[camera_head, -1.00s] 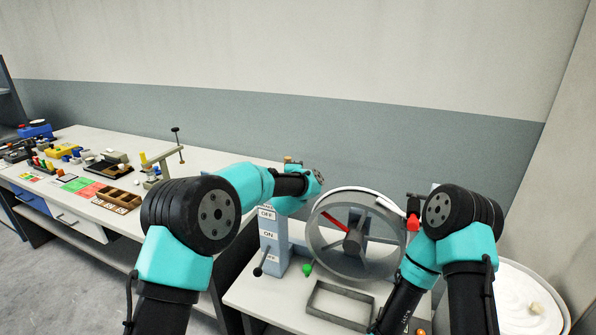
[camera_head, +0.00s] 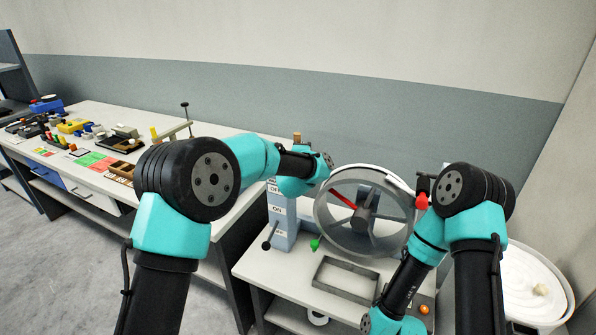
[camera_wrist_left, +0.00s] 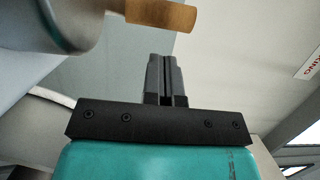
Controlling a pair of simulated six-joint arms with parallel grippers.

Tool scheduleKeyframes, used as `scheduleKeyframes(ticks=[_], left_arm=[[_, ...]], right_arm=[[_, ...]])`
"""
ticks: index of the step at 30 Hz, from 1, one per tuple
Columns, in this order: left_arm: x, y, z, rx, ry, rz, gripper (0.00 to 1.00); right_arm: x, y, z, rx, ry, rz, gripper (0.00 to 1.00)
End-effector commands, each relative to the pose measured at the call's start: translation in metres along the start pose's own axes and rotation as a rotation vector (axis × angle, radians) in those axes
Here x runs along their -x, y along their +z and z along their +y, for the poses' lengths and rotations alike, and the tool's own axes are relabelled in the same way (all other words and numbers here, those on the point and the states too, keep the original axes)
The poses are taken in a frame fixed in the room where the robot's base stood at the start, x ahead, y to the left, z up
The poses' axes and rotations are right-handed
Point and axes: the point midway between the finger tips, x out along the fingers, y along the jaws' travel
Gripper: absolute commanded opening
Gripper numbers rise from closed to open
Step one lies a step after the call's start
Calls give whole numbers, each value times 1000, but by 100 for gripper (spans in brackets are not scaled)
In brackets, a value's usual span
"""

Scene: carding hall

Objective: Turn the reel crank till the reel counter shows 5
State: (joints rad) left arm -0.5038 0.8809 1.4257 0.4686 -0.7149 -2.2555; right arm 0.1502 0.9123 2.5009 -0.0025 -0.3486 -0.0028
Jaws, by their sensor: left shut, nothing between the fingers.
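A wooden peg (camera_wrist_left: 160,15), which looks like a crank handle, shows in the left wrist view beside a rounded grey part (camera_wrist_left: 55,18). In the head view a brown peg top (camera_head: 297,138) shows behind my left wrist and may be the same handle. My left gripper (camera_wrist_left: 164,62) is shut and empty, with its fingertips just below the peg in the picture and apart from it. In the head view its fingers are hidden by my arm. A grey drum (camera_head: 341,240) with a red spoke stands on the right bench. I cannot make out the counter. My right gripper is out of view.
A grey-blue switch post (camera_head: 283,228) with ON and OFF labels and levers stands left of the drum. A rectangular frame (camera_head: 346,297) lies in front. A round white tub (camera_head: 525,290) is at right. A long cluttered table (camera_head: 150,122) is at left.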

Motion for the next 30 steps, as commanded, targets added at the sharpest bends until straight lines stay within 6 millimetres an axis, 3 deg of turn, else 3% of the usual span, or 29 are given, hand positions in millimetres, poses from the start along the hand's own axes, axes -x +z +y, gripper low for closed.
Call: scheduleKeyframes(ticks=[21,30], left_arm=[[114,0,0,-1,0,1,0],[137,0,0,0,-1,0,0]], right_arm=[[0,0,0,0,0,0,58],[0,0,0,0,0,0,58]])
